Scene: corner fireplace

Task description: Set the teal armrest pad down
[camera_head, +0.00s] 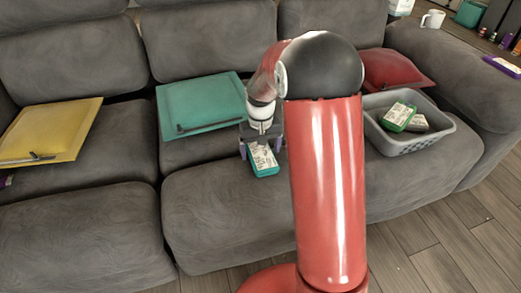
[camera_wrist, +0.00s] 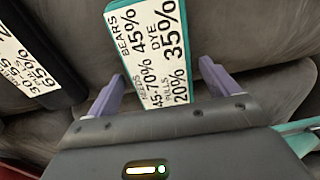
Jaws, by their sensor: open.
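A square teal pad (camera_head: 203,104) with a dark strip along its front edge lies on the sofa's middle seat, toward the backrest. A teal edge (camera_wrist: 300,140) at the lower right of the wrist view looks like part of it. My gripper (camera_head: 262,150) points down just right of this pad, not on it. Its purple fingers (camera_wrist: 158,94) are open, one on each side of the near end of a small teal box (camera_head: 263,160) with a white printed label. That box lies on the seat; in the wrist view its label (camera_wrist: 150,45) is readable. Finger contact cannot be told.
A dark labelled box (camera_wrist: 35,60) lies beside the fingers. A yellow pad (camera_head: 50,130) is at left. A grey basket (camera_head: 405,142) with labelled boxes stands right of my arm, before a red pad (camera_head: 392,68). A white mug (camera_head: 433,19) stands behind the right armrest.

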